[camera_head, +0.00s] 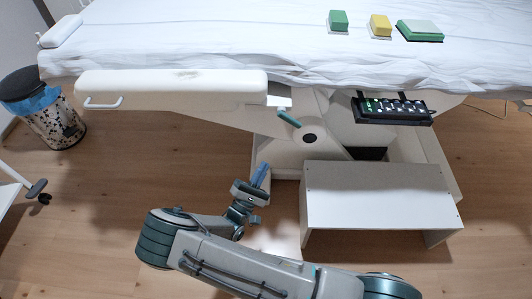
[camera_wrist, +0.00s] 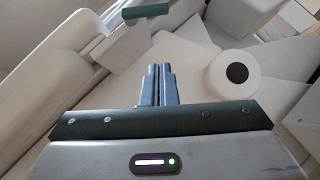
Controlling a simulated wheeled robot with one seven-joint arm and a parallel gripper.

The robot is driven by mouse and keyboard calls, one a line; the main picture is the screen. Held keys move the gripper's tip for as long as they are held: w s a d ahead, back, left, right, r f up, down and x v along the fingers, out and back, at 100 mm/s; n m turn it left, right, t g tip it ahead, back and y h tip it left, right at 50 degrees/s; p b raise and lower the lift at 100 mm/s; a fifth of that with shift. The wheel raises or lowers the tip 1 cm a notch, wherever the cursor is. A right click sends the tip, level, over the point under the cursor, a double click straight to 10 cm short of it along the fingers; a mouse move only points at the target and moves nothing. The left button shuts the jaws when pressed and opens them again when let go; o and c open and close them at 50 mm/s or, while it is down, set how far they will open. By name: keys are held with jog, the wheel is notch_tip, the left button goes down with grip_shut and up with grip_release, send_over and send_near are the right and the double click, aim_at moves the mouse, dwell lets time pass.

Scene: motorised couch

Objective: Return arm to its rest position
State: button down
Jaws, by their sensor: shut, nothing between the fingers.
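My arm is folded low in front of the couch, with its links across the bottom of the head view. My gripper (camera_head: 262,172) points toward the couch base, left of the white step stool. In the wrist view my gripper (camera_wrist: 158,72) has its two blue-grey fingers side by side, shut with nothing held. The motorised couch (camera_head: 180,88) has a white sheet on top and a padded side part. A teal-handled lever (camera_head: 289,119) sits on the couch side, above my gripper and apart from it in the head view.
A white step stool (camera_head: 380,195) stands right of my gripper. A black control panel (camera_head: 392,108) hangs under the couch edge. A bin (camera_head: 45,115) stands left.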

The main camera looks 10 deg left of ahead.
jog(key=s+d+r+m+g+h+p, duration=0.1)
jog(key=d+r+m+g+h+p, duration=0.4)
jog(key=d+r+m+g+p, duration=1.3)
jog(key=s+d+r+m+y+p, duration=0.1)
jog(key=s+d+r+y+p, duration=0.2)
jog(key=r, duration=0.8)
jog(key=s+d+r+m+g+y+p, duration=0.1)
jog(key=s+d+r+y+p, duration=0.2)
jog(key=r, duration=0.9)
jog(key=s+d+r+m+g+y+p, duration=0.1)
jog(key=s+r+y, duration=0.4)
jog(key=r, duration=0.7)
jog(key=d+m+y+p, duration=0.1)
jog(key=d+y+p, duration=0.1)
jog(key=shift+s+d+y, duration=0.3)
jog(key=shift+s+y, duration=0.1)
jog(key=shift+d, duration=0.1)
